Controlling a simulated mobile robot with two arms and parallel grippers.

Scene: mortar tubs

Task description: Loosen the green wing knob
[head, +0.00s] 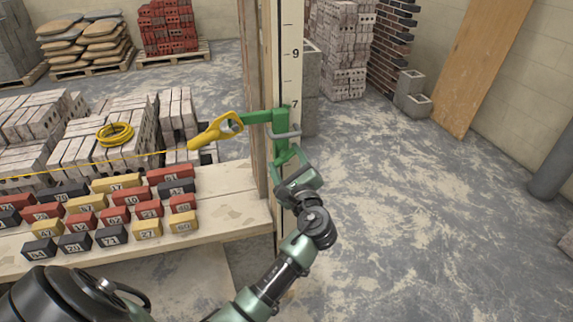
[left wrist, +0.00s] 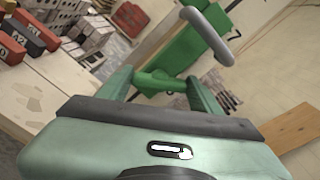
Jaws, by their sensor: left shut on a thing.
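A green clamp (head: 281,128) sits on the upright marked post (head: 291,75), with a grey bar handle (head: 287,135) across it. The clamp body (left wrist: 190,50) and the handle (left wrist: 209,36) also show in the left wrist view. The green wing knob (left wrist: 160,82) is between the fingers of my left gripper (left wrist: 158,86) in that view, below the clamp. My left gripper is shut on the knob. In the head view my left gripper (head: 289,158) is just under the clamp and largely hides the knob. My right gripper is not in view.
A yellow line holder (head: 213,132) hangs on the clamp's left arm, with a yellow string running left. Several numbered bricks (head: 131,197) lie on a wooden bench (head: 236,205) left of the post. The floor (head: 420,200) right of the post is clear.

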